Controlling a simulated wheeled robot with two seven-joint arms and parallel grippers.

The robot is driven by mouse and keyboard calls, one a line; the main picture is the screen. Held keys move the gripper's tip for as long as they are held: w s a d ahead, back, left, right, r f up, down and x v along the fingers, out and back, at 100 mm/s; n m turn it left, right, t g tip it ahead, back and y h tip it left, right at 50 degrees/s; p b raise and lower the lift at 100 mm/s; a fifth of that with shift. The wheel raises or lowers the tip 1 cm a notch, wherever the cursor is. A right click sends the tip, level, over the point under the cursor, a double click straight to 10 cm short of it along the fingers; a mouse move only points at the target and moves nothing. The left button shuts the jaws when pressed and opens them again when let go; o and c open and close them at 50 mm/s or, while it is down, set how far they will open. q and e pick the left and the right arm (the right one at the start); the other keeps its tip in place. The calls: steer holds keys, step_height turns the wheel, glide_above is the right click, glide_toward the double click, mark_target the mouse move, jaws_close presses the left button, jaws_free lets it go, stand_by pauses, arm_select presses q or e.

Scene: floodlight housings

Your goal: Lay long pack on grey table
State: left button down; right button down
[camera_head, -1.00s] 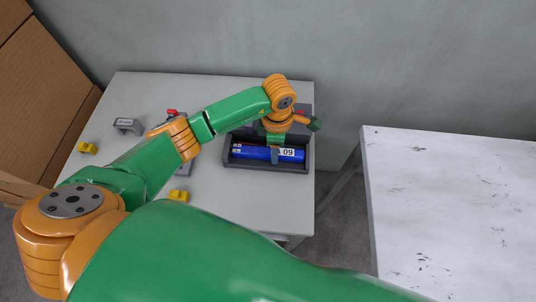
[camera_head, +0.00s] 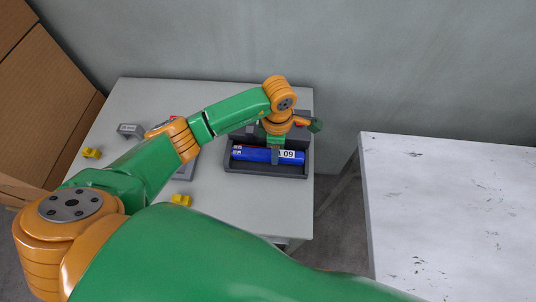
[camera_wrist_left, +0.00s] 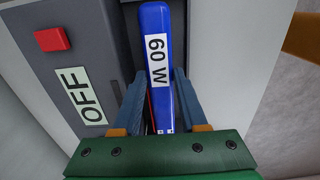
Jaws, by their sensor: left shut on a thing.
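The long pack is a blue bar with a white label (camera_head: 250,154). It lies lengthwise at the dark grey tray (camera_head: 262,173) of a housing; whether it touches the tray floor cannot be told. My left gripper (camera_head: 275,157) comes down from above and is shut on the pack near its middle. In the left wrist view the pack (camera_wrist_left: 157,35) runs between the two fingers. The light grey table (camera_head: 215,205) carries the tray. My right gripper is not in view.
A white, scuffed table (camera_head: 455,215) stands at the right, bare where seen, with a gap between the tables. Yellow pieces (camera_head: 181,200) and a small grey block (camera_head: 130,130) lie on the left table. Brown cartons (camera_head: 45,100) stand at the far left. A red button (camera_wrist_left: 52,39) sits by an OFF label.

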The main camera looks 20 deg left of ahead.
arm_select(q)
steer(key=shift+r+p, duration=2.85)
steer(key=shift+r, duration=1.25)
